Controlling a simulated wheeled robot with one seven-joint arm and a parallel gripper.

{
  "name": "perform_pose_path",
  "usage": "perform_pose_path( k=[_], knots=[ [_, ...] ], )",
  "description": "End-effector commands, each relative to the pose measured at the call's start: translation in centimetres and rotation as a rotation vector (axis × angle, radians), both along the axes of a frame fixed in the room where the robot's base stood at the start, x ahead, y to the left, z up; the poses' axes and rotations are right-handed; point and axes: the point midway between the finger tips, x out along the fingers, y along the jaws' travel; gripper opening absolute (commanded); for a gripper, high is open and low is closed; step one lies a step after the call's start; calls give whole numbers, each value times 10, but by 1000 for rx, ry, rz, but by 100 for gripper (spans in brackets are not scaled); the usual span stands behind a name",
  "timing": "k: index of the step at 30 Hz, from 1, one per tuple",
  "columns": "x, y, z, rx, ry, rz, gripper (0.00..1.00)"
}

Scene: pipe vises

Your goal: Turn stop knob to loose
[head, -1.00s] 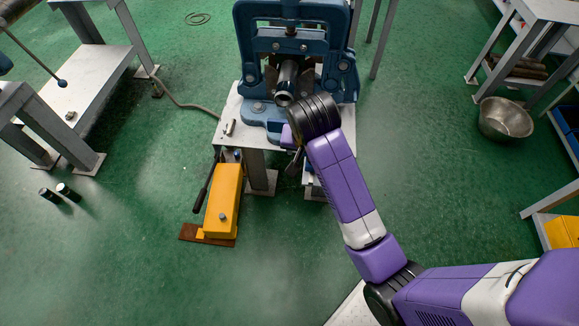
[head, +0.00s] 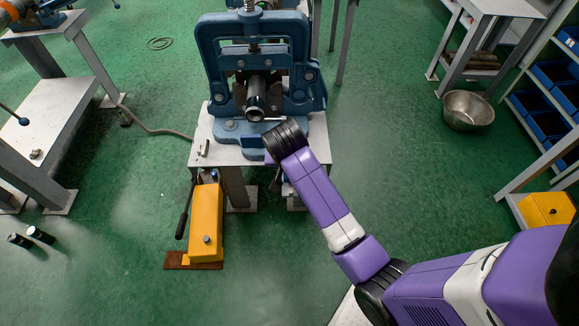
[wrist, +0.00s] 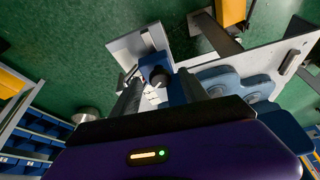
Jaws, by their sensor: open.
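A dark round knob (wrist: 159,77), which looks like the stop knob, sits on a small blue fixture (wrist: 157,40) with a pale plate in the wrist view. My gripper (wrist: 157,92) is open, with its fingers on either side of the knob's near side. I cannot tell whether they touch it. In the head view my black wrist (head: 285,138) is at the front right edge of the vise table, and my gripper hangs below it, mostly hidden. The knob is hidden there too. The blue pipe vise (head: 215,72) holds a dark metal pipe (head: 256,98) just behind my wrist.
The vise stands on a pale table (head: 205,150). A yellow hand pump (head: 206,222) with a black lever is on the floor at front left. A metal bowl (head: 468,110) and shelving with blue bins (head: 552,75) are at right. The green floor between is clear.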

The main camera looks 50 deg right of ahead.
Motion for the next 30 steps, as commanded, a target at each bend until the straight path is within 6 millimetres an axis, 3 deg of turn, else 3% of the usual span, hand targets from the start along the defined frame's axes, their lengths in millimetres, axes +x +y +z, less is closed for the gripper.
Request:
perform_pose_path(
  k=[3, 11, 23, 30],
  knots=[
    [0, 0, 0, 0, 0, 0, 52],
    [0, 0, 0, 0, 0, 0, 1],
    [-1, 0, 2, 2, 1, 53, 0],
    [-3, -1, 5, 2, 1, 208, 0]
  ],
)
